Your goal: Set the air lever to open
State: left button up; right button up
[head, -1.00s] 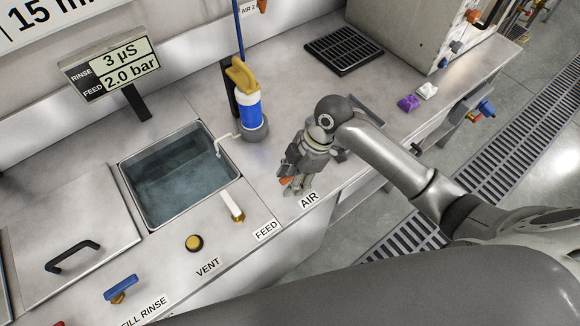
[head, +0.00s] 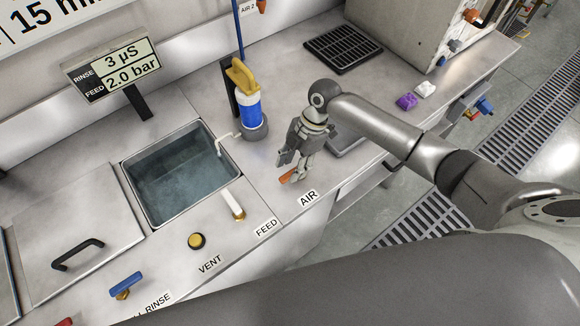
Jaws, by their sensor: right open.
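The air lever (head: 288,177) is a small orange handle on the steel counter, just behind the AIR label (head: 308,198). It is partly hidden by my right gripper, and I cannot tell its exact direction. My right gripper (head: 290,168) is open, with its fingers pointing down at the lever. One finger appears close beside the lever; I cannot tell whether they touch. My left gripper is not in view.
The white feed lever (head: 233,204) stands left of the air lever. A blue filter with a yellow top (head: 247,105) stands behind my gripper. A water-filled sink (head: 178,175) lies left. A purple block (head: 406,101) and a black grate (head: 343,48) are at the back right.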

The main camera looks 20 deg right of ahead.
jog(key=shift+x, duration=1.2)
grip_shut()
